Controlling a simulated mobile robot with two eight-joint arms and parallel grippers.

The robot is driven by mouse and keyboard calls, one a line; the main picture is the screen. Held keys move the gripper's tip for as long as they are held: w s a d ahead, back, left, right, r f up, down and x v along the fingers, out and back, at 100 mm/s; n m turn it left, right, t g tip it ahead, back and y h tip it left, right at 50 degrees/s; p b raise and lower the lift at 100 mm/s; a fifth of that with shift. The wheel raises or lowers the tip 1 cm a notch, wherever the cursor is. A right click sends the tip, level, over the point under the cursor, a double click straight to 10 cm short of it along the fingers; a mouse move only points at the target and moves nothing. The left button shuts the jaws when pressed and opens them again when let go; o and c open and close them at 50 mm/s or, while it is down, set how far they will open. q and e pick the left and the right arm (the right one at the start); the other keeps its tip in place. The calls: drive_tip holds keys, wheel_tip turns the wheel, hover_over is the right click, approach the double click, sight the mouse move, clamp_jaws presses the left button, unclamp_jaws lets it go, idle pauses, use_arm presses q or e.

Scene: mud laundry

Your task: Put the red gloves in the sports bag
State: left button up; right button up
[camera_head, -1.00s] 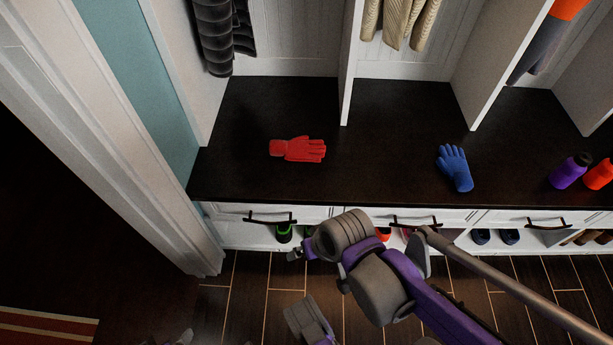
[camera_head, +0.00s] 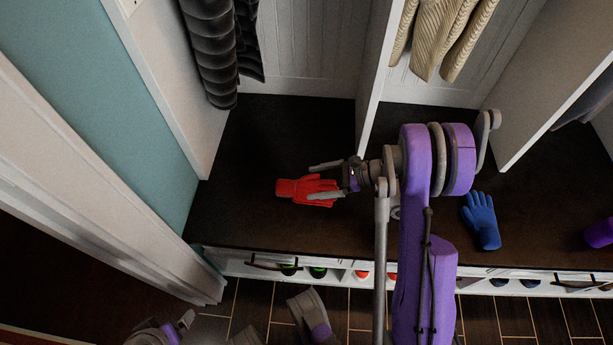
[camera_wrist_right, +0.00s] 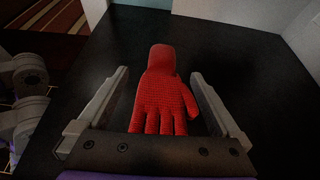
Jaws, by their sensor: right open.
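The red gloves (camera_head: 296,188) lie flat on the dark bench top, left of the divider, fingers pointing right. They also show in the right wrist view (camera_wrist_right: 163,95), between the two fingers of my right gripper. My right gripper (camera_head: 318,181) is open and reaches in from the right, one finger on each side of the gloves' finger end. It is not closed on them. My left gripper (camera_head: 178,330) seems to show only in part at the bottom left, and its jaws are unclear. I see no sports bag in these views.
A blue glove (camera_head: 482,220) lies on the bench (camera_head: 250,130) to the right, and a purple bottle (camera_head: 599,233) stands at the right edge. White dividers (camera_head: 374,75) rise from the bench. Dark and beige clothes hang above. Shoes sit in cubbies below.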

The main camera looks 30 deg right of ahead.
sight(294, 185)
drive_tip(key=shift+w+d+f, duration=0.1)
drive_tip(key=shift+w+d, duration=0.1)
drive_tip(key=shift+d, duration=0.1)
drive_tip(key=shift+w+a+f, duration=0.15)
drive_tip(key=shift+w+a, duration=0.05)
drive_tip(key=shift+a, duration=0.1)
drive_tip(key=x, duration=0.3)
drive_tip(key=shift+w+a+f+b, duration=0.1)
drive_tip(key=shift+a+f+b, duration=0.05)
drive_tip(key=shift+a+b, duration=0.25)
drive_tip(key=b+x, duration=0.1)
drive_tip(key=x, duration=0.4)
drive_tip(key=shift+f, duration=0.25)
drive_tip(key=shift+w+a+f, duration=0.15)
drive_tip(key=shift+w+a, duration=0.15)
drive_tip(key=c, duration=1.6)
